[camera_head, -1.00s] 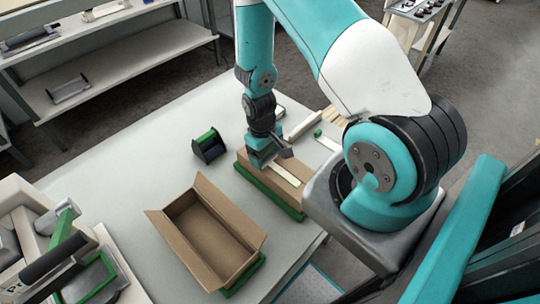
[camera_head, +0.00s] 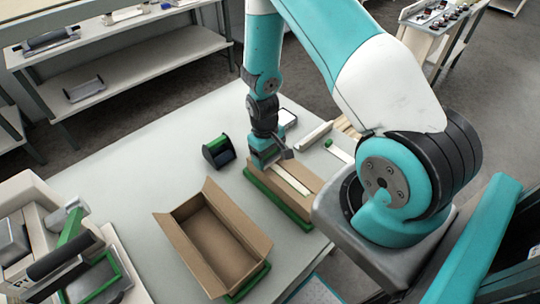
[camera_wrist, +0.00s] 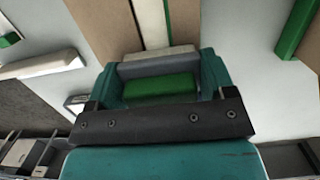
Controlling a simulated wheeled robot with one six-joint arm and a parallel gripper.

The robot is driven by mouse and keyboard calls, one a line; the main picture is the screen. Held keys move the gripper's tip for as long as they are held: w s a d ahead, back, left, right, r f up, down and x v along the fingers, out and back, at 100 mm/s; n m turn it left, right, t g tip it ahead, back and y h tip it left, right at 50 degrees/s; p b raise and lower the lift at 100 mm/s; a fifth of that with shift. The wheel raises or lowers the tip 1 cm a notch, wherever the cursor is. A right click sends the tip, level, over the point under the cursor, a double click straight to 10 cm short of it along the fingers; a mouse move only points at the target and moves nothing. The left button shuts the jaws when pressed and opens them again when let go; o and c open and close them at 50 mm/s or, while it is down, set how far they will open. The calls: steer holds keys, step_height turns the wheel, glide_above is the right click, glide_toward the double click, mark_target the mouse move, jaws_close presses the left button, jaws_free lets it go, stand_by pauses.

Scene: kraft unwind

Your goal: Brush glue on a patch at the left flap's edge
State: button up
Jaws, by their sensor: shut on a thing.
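A closed brown box (camera_head: 303,204) lies on a green base (camera_head: 262,186) at the table's right side. A cream strip (camera_head: 290,178) runs along its top, and it also shows in the wrist view (camera_wrist: 153,22) between brown panels. My gripper (camera_head: 266,156) is over the box's far end. In the wrist view it is shut on a green-and-grey tool (camera_wrist: 160,88) with a pale front edge (camera_wrist: 158,53). The tool's underside is hidden, so I cannot tell whether it touches the box. I cannot make out a glue patch.
An open brown box (camera_head: 212,238) with raised flaps stands left of the closed one. A dark-and-green holder (camera_head: 218,150) stands behind. A white piece with a green end (camera_head: 338,150) lies at right.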

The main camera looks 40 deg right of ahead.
steer(key=shift+r+p, duration=2.25)
steer(key=shift+r, duration=0.8)
